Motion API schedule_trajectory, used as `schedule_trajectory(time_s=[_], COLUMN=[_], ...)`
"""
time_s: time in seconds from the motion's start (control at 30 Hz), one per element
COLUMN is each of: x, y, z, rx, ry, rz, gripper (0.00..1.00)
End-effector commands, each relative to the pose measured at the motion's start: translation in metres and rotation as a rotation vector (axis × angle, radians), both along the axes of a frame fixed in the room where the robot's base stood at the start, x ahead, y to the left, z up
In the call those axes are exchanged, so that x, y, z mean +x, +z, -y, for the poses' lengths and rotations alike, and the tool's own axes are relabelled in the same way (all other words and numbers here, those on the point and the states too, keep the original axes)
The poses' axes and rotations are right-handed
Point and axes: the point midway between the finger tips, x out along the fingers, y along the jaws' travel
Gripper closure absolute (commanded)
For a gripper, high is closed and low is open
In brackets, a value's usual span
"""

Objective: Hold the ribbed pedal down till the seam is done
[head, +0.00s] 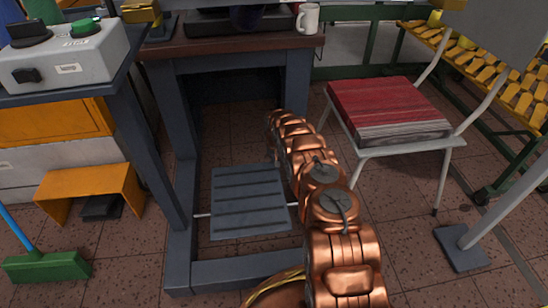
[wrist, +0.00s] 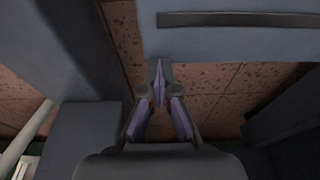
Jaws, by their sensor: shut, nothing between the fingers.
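The ribbed pedal (head: 248,200) is a wide grey-blue plate with raised ribs, low between the legs of the dark work stand. A rod runs out from its left side. My copper arm reaches down past its right side in the head view, and my gripper is hidden there. In the wrist view my gripper (wrist: 158,70) is shut and empty. Its fingertips show at the lower edge of a grey-blue plate (wrist: 235,48) with a dark strip, which looks like the pedal. I cannot tell whether they touch it.
Left, a yellow guard (head: 92,187) covers a small dark pedal (head: 101,208), near a green broom (head: 46,266). A control box (head: 66,58) with a green button is above. Right, a chair (head: 400,150) holds a red-covered stack (head: 388,108). The stand's legs (head: 178,130) flank the pedal.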

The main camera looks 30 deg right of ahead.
Motion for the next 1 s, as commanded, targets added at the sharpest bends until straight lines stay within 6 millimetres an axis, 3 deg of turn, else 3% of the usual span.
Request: schedule_trajectory(time_s=[0.03, 0.77, 1.0], x=[-0.021, -0.021, -0.02], y=[-0.026, -0.027, -0.015], z=[-0.005, -0.005, -0.004], rx=[0.017, 0.017, 0.015], ry=[-0.002, -0.002, -0.001], rz=[-0.056, -0.057, -0.052], gripper=[1.0, 1.0, 1.0])
